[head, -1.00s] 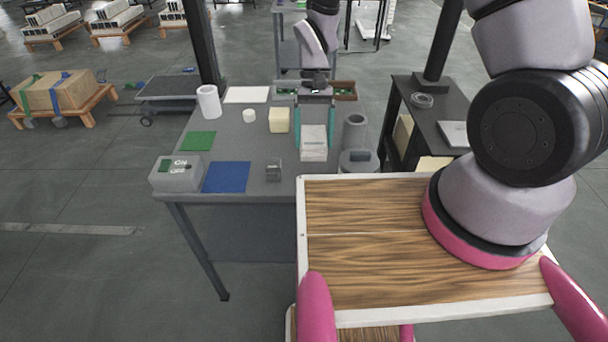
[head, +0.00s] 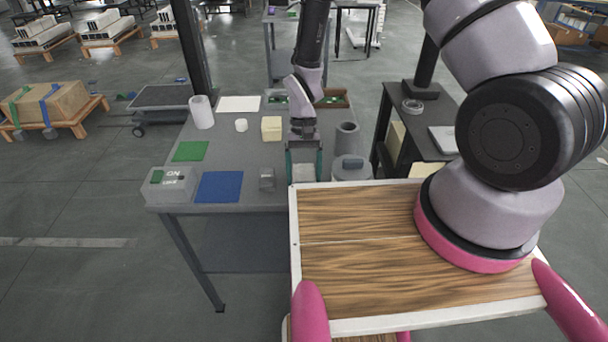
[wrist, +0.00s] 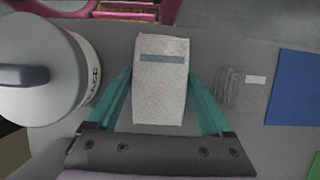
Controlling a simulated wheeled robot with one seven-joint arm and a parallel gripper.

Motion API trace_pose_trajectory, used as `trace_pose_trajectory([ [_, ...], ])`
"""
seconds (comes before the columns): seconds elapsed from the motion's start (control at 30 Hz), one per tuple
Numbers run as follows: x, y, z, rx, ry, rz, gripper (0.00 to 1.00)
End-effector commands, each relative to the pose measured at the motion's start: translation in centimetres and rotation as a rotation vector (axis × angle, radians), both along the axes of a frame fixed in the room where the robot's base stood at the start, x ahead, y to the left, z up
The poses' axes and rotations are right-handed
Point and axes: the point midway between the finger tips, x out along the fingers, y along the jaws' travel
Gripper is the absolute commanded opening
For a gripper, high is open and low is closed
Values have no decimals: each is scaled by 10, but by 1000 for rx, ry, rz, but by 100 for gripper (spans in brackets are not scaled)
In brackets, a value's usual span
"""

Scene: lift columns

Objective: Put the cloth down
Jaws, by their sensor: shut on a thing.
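My gripper (head: 304,172) is low over the grey table (head: 232,135), close to its front edge. Its teal fingers are shut on the white cloth (head: 303,173), a folded block. In the wrist view the cloth (wrist: 160,95) sits between the two fingers, with a grey stripe across its far end. Whether the cloth touches the table top cannot be told.
A lidded canister (head: 351,168) stands close right of my gripper. A small grey block (head: 267,179), a blue mat (head: 219,187), a green mat (head: 190,151) and an ON/OFF switch box (head: 168,186) lie to the left. A cream block (head: 271,128) stands behind.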

Motion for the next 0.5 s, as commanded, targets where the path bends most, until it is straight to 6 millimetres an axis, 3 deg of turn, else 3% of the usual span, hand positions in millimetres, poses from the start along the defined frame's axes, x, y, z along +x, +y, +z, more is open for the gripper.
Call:
trace_pose_trajectory([
  [0.3,-1,0,-10,-1,2,0,3],
  [0.33,-1,0,-10,-1,1,0,91],
  [0.37,-1,0,-10,-1,1,0,100],
  [0.5,-1,-2,-11,-1,1,2,100],
])
